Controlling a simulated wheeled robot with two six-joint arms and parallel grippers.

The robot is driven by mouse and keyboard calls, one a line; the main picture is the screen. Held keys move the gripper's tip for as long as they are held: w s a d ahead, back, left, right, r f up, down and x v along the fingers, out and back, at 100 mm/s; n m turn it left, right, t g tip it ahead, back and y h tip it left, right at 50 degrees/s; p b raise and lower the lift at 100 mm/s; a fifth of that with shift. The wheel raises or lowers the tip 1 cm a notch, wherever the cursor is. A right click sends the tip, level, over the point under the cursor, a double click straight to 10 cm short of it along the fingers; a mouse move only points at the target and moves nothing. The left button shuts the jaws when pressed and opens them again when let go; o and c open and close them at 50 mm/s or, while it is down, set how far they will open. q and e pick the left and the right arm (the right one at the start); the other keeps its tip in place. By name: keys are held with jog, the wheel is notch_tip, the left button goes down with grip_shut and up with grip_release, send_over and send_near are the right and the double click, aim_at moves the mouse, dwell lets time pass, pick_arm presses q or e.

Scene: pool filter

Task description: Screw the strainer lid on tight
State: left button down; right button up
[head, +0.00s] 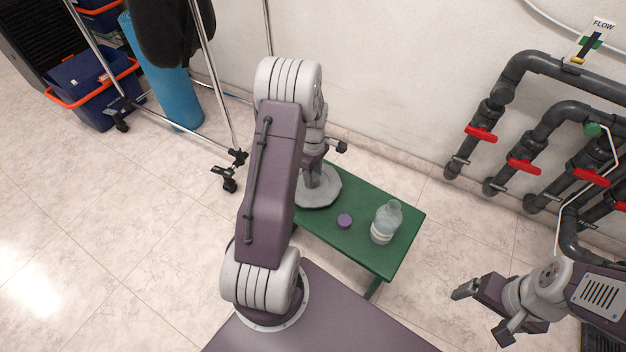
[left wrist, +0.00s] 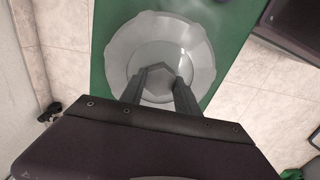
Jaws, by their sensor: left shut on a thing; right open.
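The strainer lid (head: 322,194) is a pale grey disc with a scalloped rim on the left part of a green bench. In the left wrist view the lid (left wrist: 126,46) looks round and clear-grey, with a grey angular knob (left wrist: 157,78) at its middle. My left gripper (left wrist: 158,88) is shut on this knob, one dark finger on each side. In the head view my left arm hides part of the lid and the gripper's fingertips. What lies under the lid and its thread are hidden. My right gripper (head: 483,312) is open and empty, over the floor right of the bench.
Grey pipes with red valve handles (head: 524,166) line the wall at right. A metal rack (head: 215,90) stands behind at left.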

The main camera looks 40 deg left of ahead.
aim_at(315, 177)
pick_arm(q)
jog(key=r+p, duration=0.2)
jog(key=r, duration=0.1)
jog(key=r+p, duration=0.2)
jog(key=shift+w+d+r, duration=0.1)
jog(key=shift+w+d, duration=0.1)
jog(key=shift+d, duration=0.15)
jog(key=w+d+r+p, duration=0.4)
jog(key=d+r, duration=0.2)
jog(key=d, duration=0.4)
jog(key=shift+d+p, duration=0.15)
jog(key=shift+p, duration=0.2)
